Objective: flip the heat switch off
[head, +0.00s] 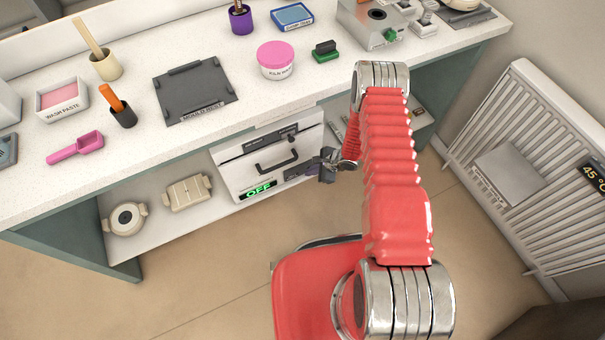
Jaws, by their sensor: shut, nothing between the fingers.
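The white kiln (238,172) sits on the shelf under the bench. My gripper (291,174) is shut and empty, at the right part of the kiln front, just right of the handle and display. I cannot tell whether its tips touch the front.
The bench top (215,143) above carries a dark mould rest (195,92), a pink-lidded jar (275,60) and a pink scoop (76,148). Two pale moulds stand on the shelf left of the kiln. A white radiator (535,150) stands at right. The floor in front is clear.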

